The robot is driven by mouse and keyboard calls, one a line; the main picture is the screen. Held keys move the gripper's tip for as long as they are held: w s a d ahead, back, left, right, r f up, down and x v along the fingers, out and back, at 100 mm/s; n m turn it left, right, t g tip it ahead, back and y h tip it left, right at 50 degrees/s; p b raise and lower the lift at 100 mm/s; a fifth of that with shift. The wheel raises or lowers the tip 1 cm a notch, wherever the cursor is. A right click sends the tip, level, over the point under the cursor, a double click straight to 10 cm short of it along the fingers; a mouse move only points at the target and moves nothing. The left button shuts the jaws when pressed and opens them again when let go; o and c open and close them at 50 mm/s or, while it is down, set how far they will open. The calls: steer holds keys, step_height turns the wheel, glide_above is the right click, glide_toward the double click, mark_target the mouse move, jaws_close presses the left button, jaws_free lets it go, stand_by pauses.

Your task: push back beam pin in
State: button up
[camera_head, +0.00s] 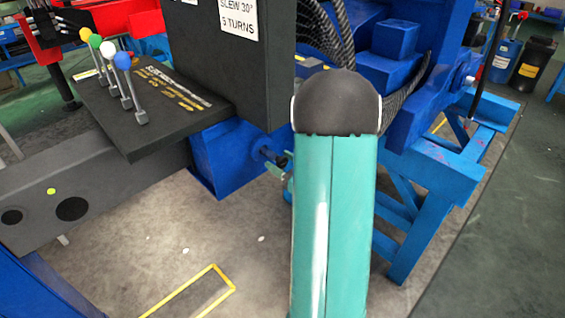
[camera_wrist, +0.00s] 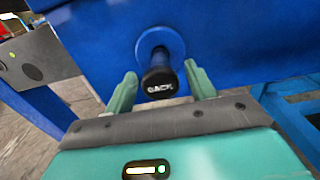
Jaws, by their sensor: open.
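The back beam pin (camera_wrist: 158,80) shows in the wrist view as a black cylinder labelled "BACK" on its end. It sticks out toward me from a round blue collar (camera_wrist: 160,41) on the blue beam (camera_wrist: 240,35). My gripper (camera_wrist: 162,84) is open, with one green finger on each side of the pin. Gaps show between the fingers and the pin. In the head view, my gripper (camera_head: 281,169) is mostly hidden behind my own arm, beside the blue beam end (camera_head: 222,160). The pin is small and partly hidden there.
A lever panel (camera_head: 150,95) with coloured knobs stands at the left. A grey beam (camera_head: 95,185) runs below it. A blue stand (camera_head: 435,190) is at the right. The floor (camera_head: 225,240) below is clear, with a yellow marking (camera_head: 215,268).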

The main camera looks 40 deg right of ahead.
jaws_close()
steer(key=shift+w, duration=2.4)
steer(key=shift+c, duration=1.3)
jaws_free()
steer(key=shift+w, duration=0.1)
steer(key=shift+o, duration=1.3)
steer(key=shift+w+f, duration=0.1)
steer(key=shift+w, duration=0.1)
steer(key=shift+s, duration=0.3)
steer(key=shift+w, duration=0.1)
glide_toward(276, 158)
steer(key=shift+s+d+f, duration=0.3)
steer(key=shift+s, duration=0.2)
